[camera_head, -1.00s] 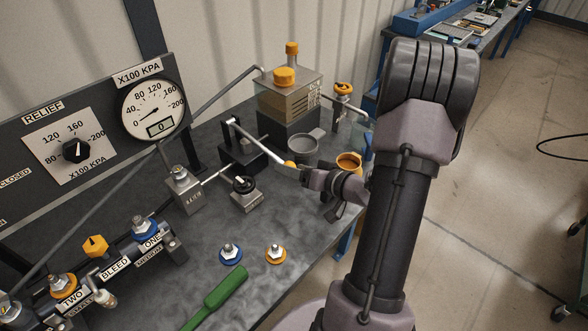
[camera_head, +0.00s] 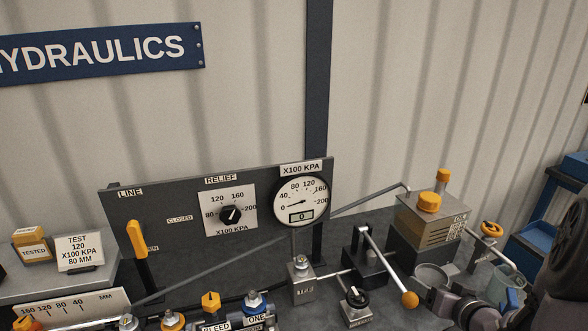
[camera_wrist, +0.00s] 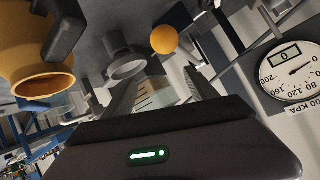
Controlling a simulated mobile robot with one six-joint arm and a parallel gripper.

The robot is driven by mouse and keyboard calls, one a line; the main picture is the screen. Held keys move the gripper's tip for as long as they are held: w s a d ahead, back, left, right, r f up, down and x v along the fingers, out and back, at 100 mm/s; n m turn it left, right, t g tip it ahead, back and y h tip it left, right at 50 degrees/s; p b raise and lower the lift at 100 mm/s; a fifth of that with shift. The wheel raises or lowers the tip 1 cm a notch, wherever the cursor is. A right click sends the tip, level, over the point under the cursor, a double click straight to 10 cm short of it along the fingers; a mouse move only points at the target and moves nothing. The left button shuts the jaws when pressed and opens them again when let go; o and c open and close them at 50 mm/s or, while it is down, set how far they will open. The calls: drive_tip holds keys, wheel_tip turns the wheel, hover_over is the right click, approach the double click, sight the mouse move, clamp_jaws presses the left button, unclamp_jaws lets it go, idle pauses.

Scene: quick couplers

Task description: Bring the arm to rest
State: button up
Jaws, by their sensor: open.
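My gripper (camera_head: 440,300) is low at the right of the head view, beside the orange ball (camera_head: 409,299) on the end of the pump lever (camera_head: 384,260). In the wrist view my gripper (camera_wrist: 160,92) is open, with nothing seen between its fingers. There the orange ball (camera_wrist: 164,40) shows beyond the fingers, apart from them. The rest of my arm runs off the lower right of the head view.
The gauge (camera_head: 301,201) reads 0 on the dark panel (camera_head: 160,205). The reservoir (camera_head: 428,222) stands behind the pump. An orange cup (camera_wrist: 40,82) is near in the wrist view.

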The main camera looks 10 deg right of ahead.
drive_tip(key=a+r, duration=0.1)
drive_tip(key=r, duration=0.1)
drive_tip(key=w+a+r+g+h, duration=0.1)
drive_tip(key=r, duration=0.1)
drive_tip(key=w+a+r+h, duration=0.1)
drive_tip(key=r, duration=0.1)
drive_tip(key=s+a+r+g+y, duration=0.1)
drive_tip(key=s+a+r+y, duration=0.1)
drive_tip(key=s+a, duration=0.4)
drive_tip(key=s+a+r+g+y+b, duration=0.1)
drive_tip(key=s+a, duration=0.4)
drive_tip(key=a, duration=0.9)
drive_tip(key=s+a+r+n+g+y, duration=0.1)
drive_tip(key=s+a+r+g+y, duration=0.1)
drive_tip(key=s+a, duration=0.4)
drive_tip(key=a+r+g, duration=0.1)
drive_tip(key=a, duration=0.3)
drive_tip(key=shift+s+a+r+y, duration=0.15)
drive_tip(key=shift+s+a+y, duration=0.15)
drive_tip(key=shift+y, duration=0.1)
